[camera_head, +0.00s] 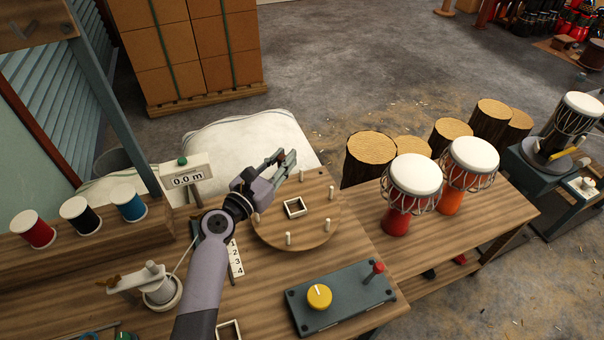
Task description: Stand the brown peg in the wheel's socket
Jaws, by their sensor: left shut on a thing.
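The wheel (270,232) is a round wooden disc on the bench, with several upright white pegs around its rim. Its socket (295,208) is a white-edged square opening near the middle, and it looks empty. My left gripper (283,161) is above the far edge of the wheel, beyond the socket in the picture. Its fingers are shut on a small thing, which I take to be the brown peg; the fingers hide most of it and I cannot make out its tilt. No other brown peg shows. My right gripper is not in view.
A grey box (340,297) with a yellow knob (319,297) and red-topped lever sits in front of the wheel. A number strip (237,262) lies left of it. Two drums (410,190) stand on the right.

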